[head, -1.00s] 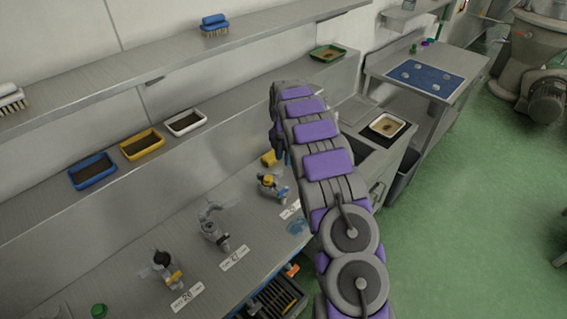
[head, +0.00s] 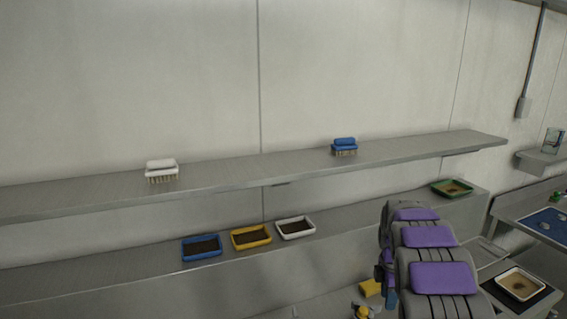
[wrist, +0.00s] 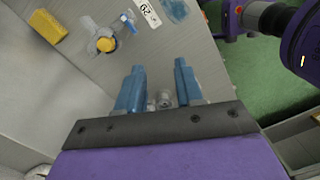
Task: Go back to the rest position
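My gripper shows in the wrist view (wrist: 160,78), with its two blue fingers spread apart. A small grey, partly clear thing (wrist: 165,98) shows between the finger bases; I cannot tell whether it is touched or lies beyond them. No held object is clear to see. In the head view my purple and grey arm rises at the lower right, in front of the bench, and its gripper end is mostly hidden. A yellow block (head: 370,288) lies on the bench just left of the arm, and a yellow-capped fitting (head: 362,312) is at the bottom edge.
An upper shelf (head: 230,180) bears a white brush (head: 162,168) and a blue brush (head: 344,145). The ledge below holds blue (head: 202,259), yellow (head: 234,247), white (head: 282,236) and green (head: 437,190) trays. Another tray (head: 520,296) stands right of my arm.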

